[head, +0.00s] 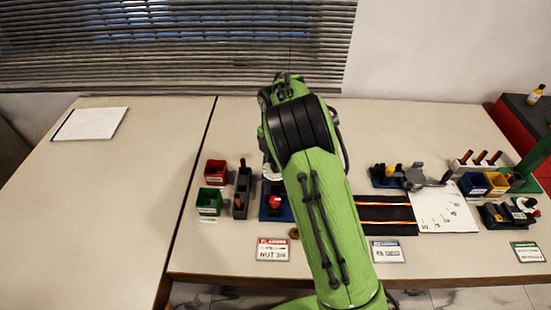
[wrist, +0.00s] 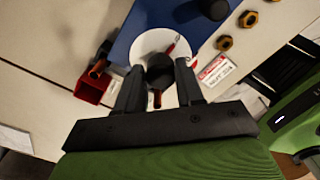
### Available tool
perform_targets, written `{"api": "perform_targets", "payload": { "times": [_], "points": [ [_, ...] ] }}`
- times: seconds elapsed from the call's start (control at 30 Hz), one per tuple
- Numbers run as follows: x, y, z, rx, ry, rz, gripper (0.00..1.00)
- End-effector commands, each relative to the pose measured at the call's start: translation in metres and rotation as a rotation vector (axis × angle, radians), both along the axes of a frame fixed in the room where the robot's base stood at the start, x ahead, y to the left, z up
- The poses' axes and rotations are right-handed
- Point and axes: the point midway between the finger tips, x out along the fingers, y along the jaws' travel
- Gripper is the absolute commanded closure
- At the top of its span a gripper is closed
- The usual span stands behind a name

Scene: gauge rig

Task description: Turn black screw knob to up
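In the wrist view, a round black knob (wrist: 160,72) sits at the middle of a white dial (wrist: 143,44) on a blue board (wrist: 128,32). My gripper (wrist: 159,66) is open, with one finger on each side of the knob. A gap seems to show between each finger and the knob; contact is not clear. In the head view, my green arm covers the gripper and the knob. Part of the blue board (head: 266,214) shows left of the arm.
A red bin (wrist: 92,88) stands left of the board in the wrist view. Another dark knob (wrist: 214,8), brass nuts (wrist: 225,42) and a label (wrist: 216,70) lie to the right. In the head view, the left table (head: 110,200) is mostly clear.

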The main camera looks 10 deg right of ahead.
Motion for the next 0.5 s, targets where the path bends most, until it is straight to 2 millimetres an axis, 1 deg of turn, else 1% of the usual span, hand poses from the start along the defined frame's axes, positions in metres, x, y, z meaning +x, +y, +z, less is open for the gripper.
{"api": "perform_targets", "payload": {
  "times": [0.03,0.13,0.4,0.47,0.5],
  "points": [
    [0.000,0.000,0.001,0.000,-0.002,0.000,0.55],
    [0.000,0.000,0.000,0.000,0.000,-0.001,0.40],
    [0.000,0.000,0.001,0.000,0.001,-0.001,0.40],
    [0.000,0.000,0.006,0.000,0.000,-0.001,0.40],
    [0.000,0.000,0.012,0.001,-0.001,-0.001,0.40]
  ]
}}
